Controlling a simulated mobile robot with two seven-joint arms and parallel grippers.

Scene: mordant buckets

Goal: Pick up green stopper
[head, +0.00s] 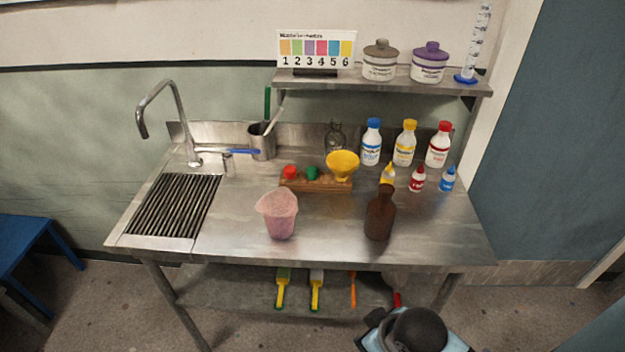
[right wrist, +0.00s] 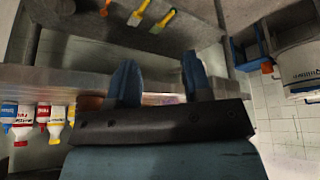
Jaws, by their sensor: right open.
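The green stopper (head: 312,173) sits on a wooden rack (head: 318,187) in the middle of the steel counter. A red stopper (head: 290,172) is to its left and a yellow funnel (head: 343,163) to its right. My right gripper shows in the right wrist view (right wrist: 158,80), with its two blue fingers apart and nothing between them. It is away from the green stopper, which I cannot make out in that view. Part of my right arm shows at the bottom of the head view. My left gripper is not in view.
A pink cup (head: 279,216) and a brown bottle (head: 380,214) stand in front of the rack. Several capped bottles (head: 405,146) stand at the back right. A tap (head: 183,125) and drain grille (head: 172,205) are at left. Counter between cup and bottle is clear.

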